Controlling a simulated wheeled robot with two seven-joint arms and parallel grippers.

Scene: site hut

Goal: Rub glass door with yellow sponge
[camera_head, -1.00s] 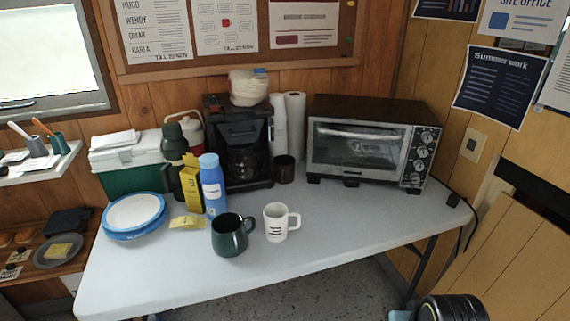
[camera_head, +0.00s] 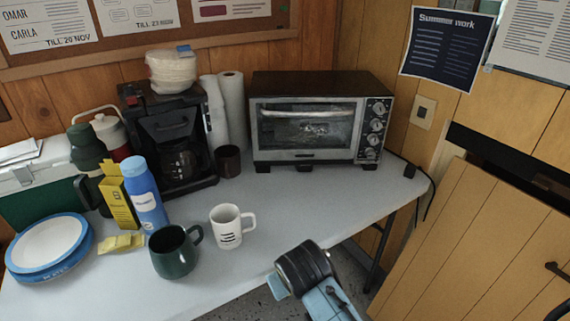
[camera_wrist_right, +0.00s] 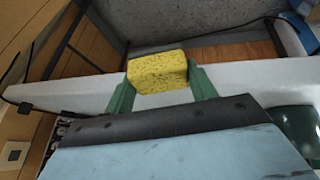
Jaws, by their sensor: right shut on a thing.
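The glass door (camera_head: 308,127) is the front of the toaster oven at the back of the table. It is closed, with a silver frame and handle. My right arm comes in from the bottom of the head view, in front of the table's near edge; its fingers are not clearly visible there. In the right wrist view my right gripper (camera_wrist_right: 159,85) has its green fingers shut on the yellow sponge (camera_wrist_right: 157,70), which shows against the table edge and floor. The sponge is apart from the glass door and not visible in the head view. My left gripper is not in view.
A white mug (camera_head: 227,227) and a dark green mug (camera_head: 174,252) stand on the white table (camera_head: 300,205). A coffee maker (camera_head: 172,140), blue bottle (camera_head: 146,195), yellow box (camera_head: 118,203) and plates (camera_head: 48,243) are at left. Table space before the oven is clear.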

